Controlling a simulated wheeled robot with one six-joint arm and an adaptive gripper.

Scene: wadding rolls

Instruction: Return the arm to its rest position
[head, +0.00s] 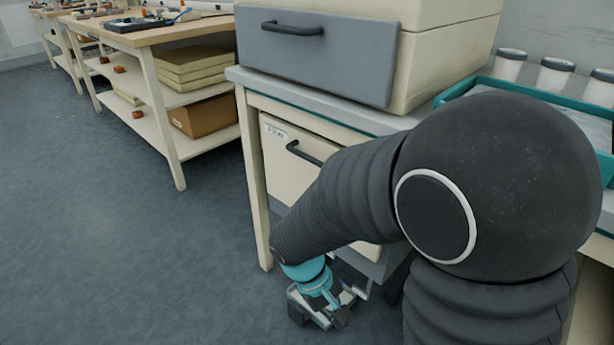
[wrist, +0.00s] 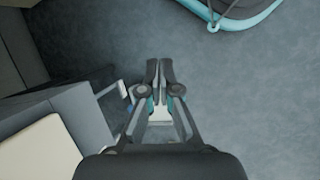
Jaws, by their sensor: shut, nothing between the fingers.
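My gripper (wrist: 159,75) is shut and empty in the wrist view, its two dark fingertips together over the blue-grey floor (wrist: 240,85). In the head view my gripper (head: 340,312) hangs low at the end of my dark arm, in front of the bench and near the floor. My arm crosses the lower right of the head view and hides part of the cabinet under the bench.
A bench (head: 246,80) carries a grey-fronted drawer unit (head: 345,50). Below it is a cream drawer (head: 285,165) with a dark handle. A teal tray (head: 484,88) and white rolls (head: 555,77) sit at right. Open floor (head: 110,230) lies left.

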